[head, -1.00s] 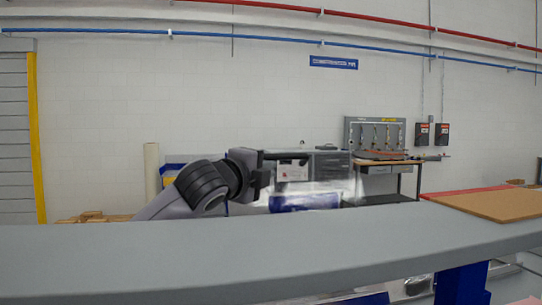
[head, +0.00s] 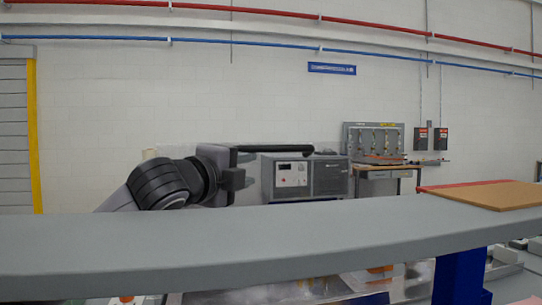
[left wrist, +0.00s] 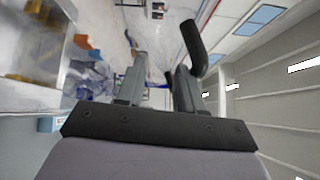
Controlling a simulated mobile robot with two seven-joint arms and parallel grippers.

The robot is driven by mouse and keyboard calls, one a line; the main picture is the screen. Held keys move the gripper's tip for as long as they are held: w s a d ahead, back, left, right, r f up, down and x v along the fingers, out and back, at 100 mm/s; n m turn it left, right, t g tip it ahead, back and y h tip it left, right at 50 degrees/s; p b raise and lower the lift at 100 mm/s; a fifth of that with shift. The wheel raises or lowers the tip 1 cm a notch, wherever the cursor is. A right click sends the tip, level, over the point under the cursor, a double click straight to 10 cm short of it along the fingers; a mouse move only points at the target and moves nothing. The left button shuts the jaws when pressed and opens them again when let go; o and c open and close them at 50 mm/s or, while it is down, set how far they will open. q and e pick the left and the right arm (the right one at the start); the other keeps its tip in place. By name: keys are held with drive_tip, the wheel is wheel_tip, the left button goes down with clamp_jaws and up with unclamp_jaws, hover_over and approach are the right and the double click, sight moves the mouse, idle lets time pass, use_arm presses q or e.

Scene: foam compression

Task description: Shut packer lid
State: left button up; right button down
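My left gripper (head: 248,169) is at mid-left in the head view, above the grey beam, pointing right. In the left wrist view its two fingers (left wrist: 158,85) stand apart with a gap between them. A black bar with a bent end (head: 280,149) runs rightward along the gripper's upper side; it also shows in the left wrist view (left wrist: 193,42), beside the right-hand finger. I cannot tell whether it touches that finger or what it belongs to. No packer lid can be made out clearly. My right gripper is out of view.
A wide grey beam (head: 270,240) crosses the foreground and hides much behind it. Clear plastic and orange items (head: 380,270) show below it. A blue post (head: 460,275) stands at lower right. A brown board (head: 490,195) lies right. A workbench (head: 385,172) stands at the back.

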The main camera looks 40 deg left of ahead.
use_arm(q)
drive_tip(key=shift+s+r, duration=0.1)
drive_tip(key=shift+s, duration=0.25)
idle(0.3)
